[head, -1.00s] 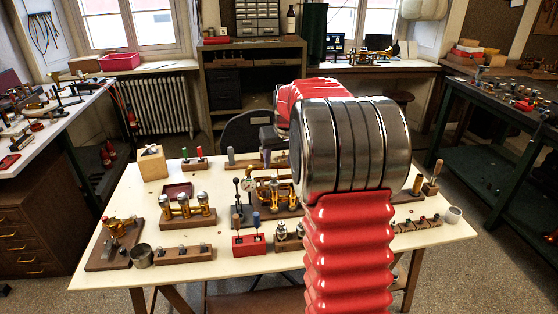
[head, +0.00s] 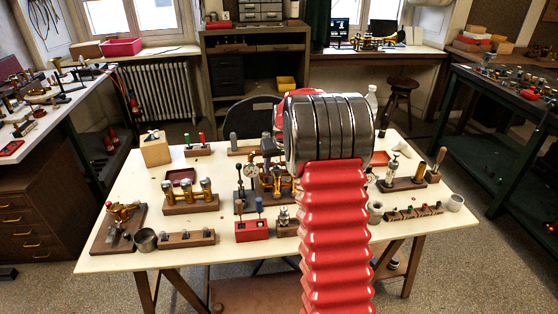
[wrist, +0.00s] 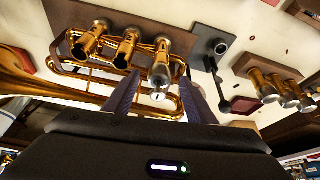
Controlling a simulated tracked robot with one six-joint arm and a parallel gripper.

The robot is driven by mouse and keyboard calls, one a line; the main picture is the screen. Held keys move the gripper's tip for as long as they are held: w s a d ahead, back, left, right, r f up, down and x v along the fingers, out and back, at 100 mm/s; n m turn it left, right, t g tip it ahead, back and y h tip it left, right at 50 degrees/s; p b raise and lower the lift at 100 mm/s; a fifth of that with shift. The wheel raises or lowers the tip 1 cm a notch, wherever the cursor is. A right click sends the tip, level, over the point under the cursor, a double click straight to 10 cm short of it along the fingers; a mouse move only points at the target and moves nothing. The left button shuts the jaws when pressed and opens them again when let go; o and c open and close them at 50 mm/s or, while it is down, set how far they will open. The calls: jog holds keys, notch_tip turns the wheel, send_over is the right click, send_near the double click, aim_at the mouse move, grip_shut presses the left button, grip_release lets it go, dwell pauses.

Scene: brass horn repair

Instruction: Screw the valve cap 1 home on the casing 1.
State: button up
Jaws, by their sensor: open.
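The brass horn (wrist: 60,70) lies across the left and middle of the wrist view, with three upright valve casings on it. The casing nearest my gripper (wrist: 161,60) has a silvery end piece (wrist: 160,76); whether this is valve cap 1 seated on casing 1 I cannot tell. My gripper (wrist: 161,78) is open, one dark finger on each side of that end piece, with gaps visible on both sides. In the head view the horn (head: 284,186) is partly hidden behind my arm, and my gripper's fingers cannot be made out.
A wooden block with three brass cylinders (head: 190,204) stands left of the horn. A black lever tool (wrist: 215,60) is close to my gripper's right. A red block (head: 252,231) stands in front. The bench's front left (head: 110,262) is bare.

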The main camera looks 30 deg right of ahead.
jog(key=shift+x, duration=0.8)
jog(key=c, duration=1.2)
jog(key=shift+c, duration=0.2)
jog(key=shift+m, duration=0.3)
jog(key=shift+w+a+m+g+h, duration=0.1)
jog(key=shift+m+g+h, duration=0.25)
jog(key=shift+m, duration=0.75)
jog(key=shift+w+a+m+g+h, duration=0.15)
jog(key=shift+m+h, duration=0.4)
jog(key=shift+m, duration=0.55)
jog(key=shift+s, duration=0.1)
jog(key=shift+a+m, duration=0.1)
jog(key=shift+m, duration=0.6)
jog(key=shift+w+m+g+h, duration=0.15)
jog(key=shift+m+g+h, duration=0.2)
jog(key=shift+m, duration=0.65)
jog(key=shift+w+m+g+h, duration=0.1)
jog(key=shift+m+g+h, duration=0.25)
jog(key=shift+m, duration=0.65)
